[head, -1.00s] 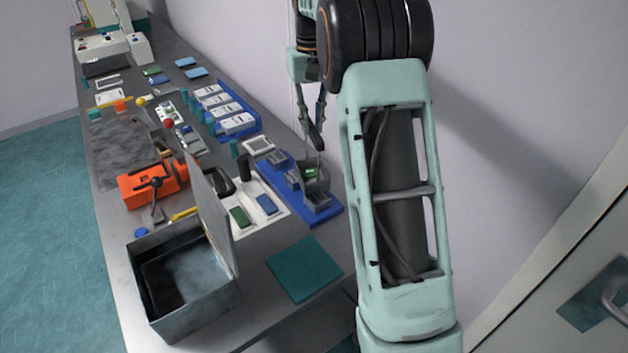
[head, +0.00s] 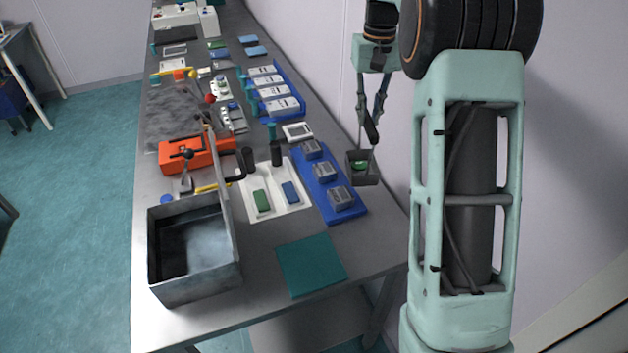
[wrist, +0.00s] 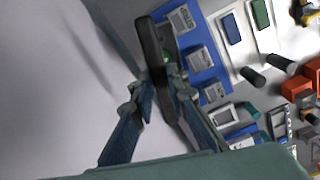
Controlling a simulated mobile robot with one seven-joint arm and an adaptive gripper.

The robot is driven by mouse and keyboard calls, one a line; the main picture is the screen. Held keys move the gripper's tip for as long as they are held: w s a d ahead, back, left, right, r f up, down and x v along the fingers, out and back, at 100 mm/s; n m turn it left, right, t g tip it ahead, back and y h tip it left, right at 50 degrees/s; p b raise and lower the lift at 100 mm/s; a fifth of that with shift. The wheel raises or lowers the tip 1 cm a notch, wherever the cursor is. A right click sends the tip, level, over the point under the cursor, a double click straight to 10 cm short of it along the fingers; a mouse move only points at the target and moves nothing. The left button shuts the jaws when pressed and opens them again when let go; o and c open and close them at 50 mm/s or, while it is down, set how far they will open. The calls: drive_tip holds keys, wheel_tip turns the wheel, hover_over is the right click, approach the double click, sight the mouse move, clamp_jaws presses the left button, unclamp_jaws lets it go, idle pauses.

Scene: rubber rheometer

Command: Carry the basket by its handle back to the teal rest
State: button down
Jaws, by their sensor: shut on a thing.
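The small dark grey basket (head: 362,176) hangs by its thin handle from my gripper (head: 370,132), with a green piece inside. My gripper is shut on the handle, fingers pointing down. The basket hangs right of the blue tray, around the table's right edge; I cannot tell its exact height. In the wrist view the dark basket (wrist: 153,42) shows beyond my fingers (wrist: 160,88), partly hidden. The teal rest (head: 311,266) is a flat, bare square at the table's near right, nearer the camera than the basket.
A blue tray (head: 352,212) with several grey blocks lies left of the basket. A white board (head: 276,206) with green and blue pieces is beside it. An open grey metal box (head: 195,285) stands left of the rest. The wall (head: 310,60) is close on the right.

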drive_tip(key=s+a+n+p, duration=0.1)
drive_tip(key=s+a, duration=0.6)
drive_tip(key=s, duration=0.3)
drive_tip(key=s+a+n+p, duration=0.1)
drive_tip(key=s+a+n, duration=0.1)
drive_tip(key=s+a, duration=0.6)
drive_tip(key=s, duration=0.3)
drive_tip(key=shift+a+f, duration=0.15)
drive_tip(key=shift+a, duration=0.05)
drive_tip(key=shift+s, duration=0.1)
drive_tip(key=shift+f+b, duration=2.05)
drive_tip(key=shift+f, duration=0.75)
drive_tip(key=shift+f+b, duration=0.5)
drive_tip(key=shift+f, duration=0.15)
drive_tip(key=c, duration=1.8)
unclamp_jaws()
wheel_tip(320, 180, up, 8)
drive_tip(key=shift+f, duration=0.25)
drive_tip(key=shift+d, duration=0.1)
